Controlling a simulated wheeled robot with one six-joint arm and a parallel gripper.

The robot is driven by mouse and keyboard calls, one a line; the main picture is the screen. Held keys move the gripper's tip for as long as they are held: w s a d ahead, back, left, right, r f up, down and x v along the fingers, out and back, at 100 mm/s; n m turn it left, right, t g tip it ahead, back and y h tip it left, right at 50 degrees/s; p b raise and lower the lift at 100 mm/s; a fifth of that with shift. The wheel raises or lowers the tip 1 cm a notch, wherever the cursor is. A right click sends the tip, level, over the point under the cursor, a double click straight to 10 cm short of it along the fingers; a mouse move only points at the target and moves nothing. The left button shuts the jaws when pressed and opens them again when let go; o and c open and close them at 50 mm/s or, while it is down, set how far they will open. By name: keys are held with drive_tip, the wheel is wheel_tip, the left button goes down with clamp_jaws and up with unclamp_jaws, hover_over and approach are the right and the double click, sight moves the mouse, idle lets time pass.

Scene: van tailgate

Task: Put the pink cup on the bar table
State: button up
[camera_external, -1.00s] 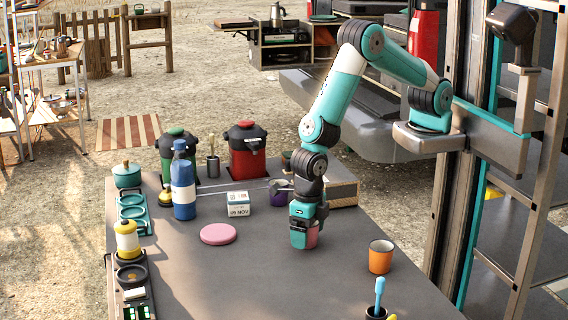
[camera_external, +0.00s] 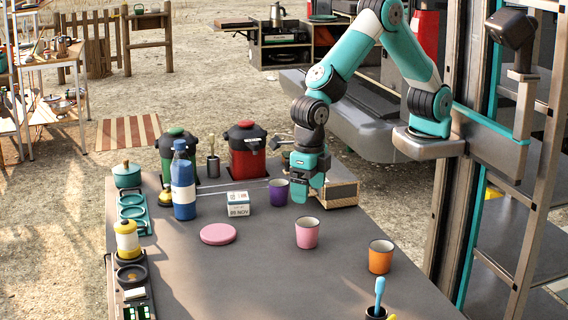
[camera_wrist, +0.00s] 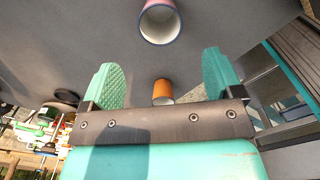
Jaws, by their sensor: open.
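The pink cup (camera_external: 307,233) stands upright on the grey bar table (camera_external: 262,275), right of the pink round disc. My gripper (camera_external: 307,192) is open and empty, behind and above the cup and apart from it. In the wrist view the open fingers of my gripper (camera_wrist: 160,75) have nothing between them at their tips. The pink cup shows beyond them at the top (camera_wrist: 158,24), with its mouth towards the camera.
An orange cup (camera_external: 380,257) stands to the right and a purple cup (camera_external: 278,191) close left of my gripper. A calendar block (camera_external: 238,204), pink disc (camera_external: 218,234) and blue bottle (camera_external: 183,185) stand left. A box (camera_external: 340,190) is beside my gripper. The front middle is clear.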

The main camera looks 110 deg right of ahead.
drive_tip(key=s+d+r+m+y, duration=0.1)
drive_tip(key=s+r+m+y, duration=0.1)
drive_tip(key=s+r+m, duration=0.5)
drive_tip(key=s+d+r+m+y, duration=0.2)
drive_tip(key=s+r+m, duration=0.5)
drive_tip(key=s+m, duration=0.6)
drive_tip(key=s, duration=0.6)
drive_tip(key=shift+d+r, duration=0.2)
drive_tip(key=shift+r, duration=0.05)
